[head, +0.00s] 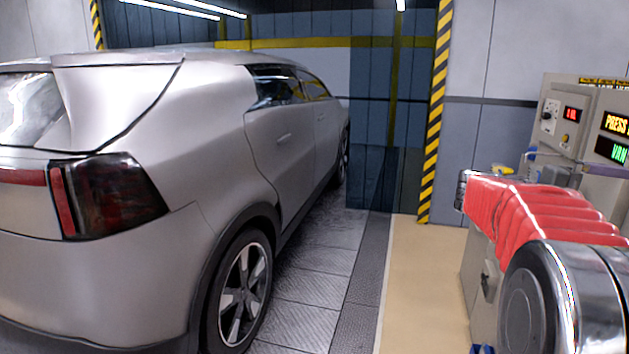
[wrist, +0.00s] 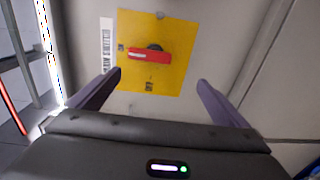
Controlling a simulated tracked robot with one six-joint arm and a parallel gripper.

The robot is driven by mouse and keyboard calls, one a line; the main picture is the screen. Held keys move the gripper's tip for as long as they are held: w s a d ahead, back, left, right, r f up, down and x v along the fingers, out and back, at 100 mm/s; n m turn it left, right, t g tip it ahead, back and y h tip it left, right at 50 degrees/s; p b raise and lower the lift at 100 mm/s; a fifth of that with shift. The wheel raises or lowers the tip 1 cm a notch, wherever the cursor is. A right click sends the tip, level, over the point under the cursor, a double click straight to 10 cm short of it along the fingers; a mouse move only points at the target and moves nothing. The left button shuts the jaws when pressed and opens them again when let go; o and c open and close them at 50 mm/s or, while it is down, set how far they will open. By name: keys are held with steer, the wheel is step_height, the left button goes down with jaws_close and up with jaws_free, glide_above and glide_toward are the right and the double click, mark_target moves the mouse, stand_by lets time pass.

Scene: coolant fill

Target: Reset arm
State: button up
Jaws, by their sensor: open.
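In the wrist view my gripper (wrist: 160,93) is open, with its two dark purple fingers spread and nothing between them. Beyond the fingertips is a beige panel with a yellow plate (wrist: 178,77) that carries a red handle (wrist: 150,55), which lies roughly level. The fingers look apart from the handle. In the head view my arm, with a red ribbed sleeve, reaches in from the right; the gripper's fingers cannot be made out there.
A silver car (head: 150,180) fills the left of the head view. A control console (head: 572,115) with lit displays stands at the right, behind my arm. A yellow-black striped post (head: 436,120) stands in the middle. The tan floor (head: 425,290) beside the car is clear.

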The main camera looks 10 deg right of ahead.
steer(key=a+f+n+t+y, duration=0.2)
steer(key=a+f+t+y, duration=0.15)
steer(key=f, duration=0.95)
steer(key=a+f+t+y, duration=0.1)
steer(key=a+f+y, duration=0.1)
steer(key=a+f, duration=0.3)
steer(key=a+f+t+y, duration=0.1)
steer(key=a+f+y, duration=0.2)
steer(key=a, duration=0.4)
steer(key=s+a+f+n+t+y, duration=0.1)
steer(key=s+a+t+y, duration=0.1)
steer(key=a, duration=0.8)
steer(key=s+a+f+n+t+y, duration=0.1)
steer(key=s+a+t+y, duration=0.1)
steer(key=a, duration=0.9)
steer(key=s+a+f+t+y, duration=0.1)
steer(key=a+t+y, duration=0.2)
steer(key=a, duration=0.7)
steer(key=shift+s+a+n, duration=0.2)
steer(key=shift+s+n, duration=0.2)
steer(key=shift+t, duration=0.25)
